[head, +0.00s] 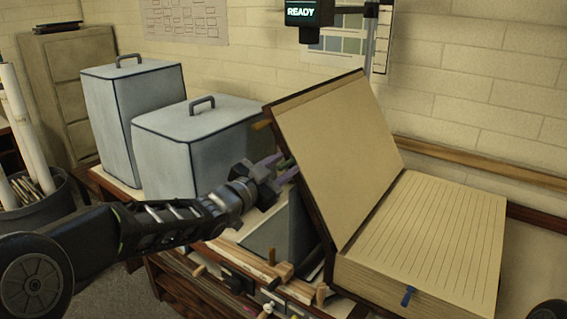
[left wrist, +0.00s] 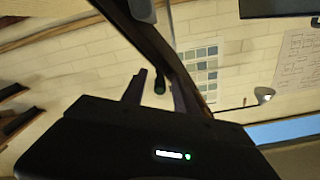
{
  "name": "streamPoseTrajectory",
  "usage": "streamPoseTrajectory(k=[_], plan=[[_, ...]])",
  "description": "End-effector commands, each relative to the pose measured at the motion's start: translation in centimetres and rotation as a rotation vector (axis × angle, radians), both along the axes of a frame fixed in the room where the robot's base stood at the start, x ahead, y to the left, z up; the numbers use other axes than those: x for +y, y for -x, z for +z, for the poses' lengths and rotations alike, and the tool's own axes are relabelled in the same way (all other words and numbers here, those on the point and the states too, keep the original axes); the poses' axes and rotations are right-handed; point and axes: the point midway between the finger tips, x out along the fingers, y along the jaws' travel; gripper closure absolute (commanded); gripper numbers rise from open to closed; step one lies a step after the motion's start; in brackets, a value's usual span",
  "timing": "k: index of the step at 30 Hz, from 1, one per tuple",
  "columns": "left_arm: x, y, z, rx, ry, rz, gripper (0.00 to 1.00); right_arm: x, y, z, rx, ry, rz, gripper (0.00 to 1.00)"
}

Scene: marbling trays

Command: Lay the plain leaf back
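A large book lies open on the bench. Its plain leaf (head: 335,150), with a dark backing board, stands tilted up at the left. The lined page (head: 430,230) lies on the thick block at the right, with a blue ribbon (head: 408,297) at its front edge. My left gripper (head: 282,167) is at the outer left edge of the raised leaf, partly behind it. The contact is not clear. My right gripper is not in view.
Two grey lidded boxes (head: 133,115) (head: 200,135) stand behind my left arm. A dark grey wedge-shaped support (head: 275,232) is under the raised leaf. A display reading READY (head: 310,12) hangs above, and a wooden rail (head: 480,168) runs along the back wall.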

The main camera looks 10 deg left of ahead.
Motion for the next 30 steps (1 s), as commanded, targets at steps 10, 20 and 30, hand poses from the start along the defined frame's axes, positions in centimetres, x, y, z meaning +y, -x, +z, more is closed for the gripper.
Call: streamPoseTrajectory(k=[10,20,30], plan=[[-0.19,-0.38,-0.05,0.000,0.000,0.000,0.66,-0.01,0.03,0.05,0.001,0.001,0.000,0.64],[-0.17,-0.36,-0.04,0.000,0.000,0.000,0.93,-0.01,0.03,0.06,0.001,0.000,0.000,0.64],[-0.16,-0.36,-0.05,0.001,0.000,0.000,1.00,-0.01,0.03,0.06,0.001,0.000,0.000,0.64]])
